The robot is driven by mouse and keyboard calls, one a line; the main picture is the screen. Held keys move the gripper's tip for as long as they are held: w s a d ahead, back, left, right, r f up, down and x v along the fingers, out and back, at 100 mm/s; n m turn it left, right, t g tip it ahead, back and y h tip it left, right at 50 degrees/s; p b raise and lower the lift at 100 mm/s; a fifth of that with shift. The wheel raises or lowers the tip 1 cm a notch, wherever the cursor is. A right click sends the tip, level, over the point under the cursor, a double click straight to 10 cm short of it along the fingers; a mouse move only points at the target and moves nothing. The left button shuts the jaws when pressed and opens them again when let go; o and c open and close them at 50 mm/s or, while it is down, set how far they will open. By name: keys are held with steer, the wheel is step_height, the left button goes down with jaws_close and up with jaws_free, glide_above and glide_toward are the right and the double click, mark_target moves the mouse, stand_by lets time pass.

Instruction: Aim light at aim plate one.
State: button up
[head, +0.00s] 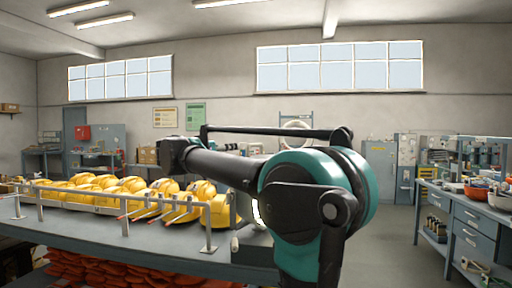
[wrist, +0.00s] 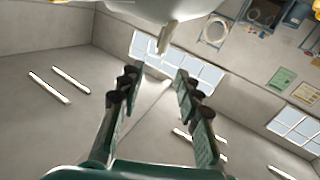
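My gripper (wrist: 158,92) is open and empty in the wrist view, its two dark fingers well apart. A pale, smooth, rounded thing with a small tab (wrist: 165,38) enters from the top edge, just beyond the fingertips. It may be the light, but only part of it shows. In the head view my arm crosses the middle and hides what is behind it; I cannot make out my fingers there. A small white thing (head: 235,244) stands on the bench beside my arm, partly cut off. I cannot identify aim plate one in either view.
Several yellow helmets (head: 202,190) sit behind a metal rail on the long bench (head: 150,250) at left. Orange items (head: 95,270) lie below it. A grey workbench (head: 470,224) with bowls stands at right. Open floor (head: 400,240) lies between the benches.

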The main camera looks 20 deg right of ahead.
steer(key=x, duration=1.5)
steer(key=shift+c, duration=0.4)
jaws_close()
